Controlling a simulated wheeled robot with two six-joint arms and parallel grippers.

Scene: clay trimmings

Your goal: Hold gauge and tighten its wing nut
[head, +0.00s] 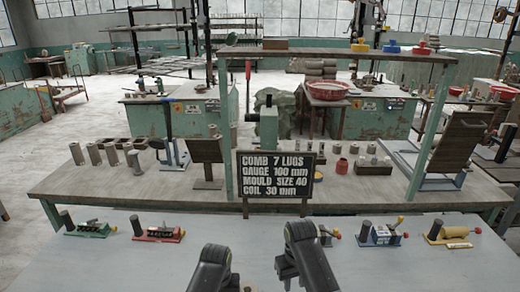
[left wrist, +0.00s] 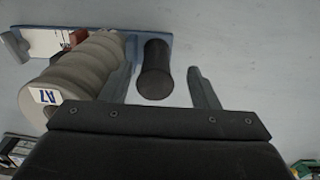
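In the left wrist view, a gauge with a blue base (left wrist: 163,27) lies on the pale table top. It carries a grey ribbed cylinder (left wrist: 82,62) labelled A7 and, beside it, a dark upright post (left wrist: 157,70). My left gripper (left wrist: 160,75) is open, with one finger on each side of the dark post and gaps visible on both sides. No wing nut can be made out there. In the head view, my right gripper (head: 304,256) is a dark shape over the table's front middle. Its fingertips cannot be made out. It partly hides a gauge (head: 326,235) behind it.
On the same table stand a green gauge (head: 90,229), a red gauge (head: 158,234), a blue gauge (head: 382,235) and a yellow gauge (head: 452,234). A black sign (head: 275,174) reads gauge 100 mm. Behind is a wooden bench (head: 110,190) with cylinders and jars.

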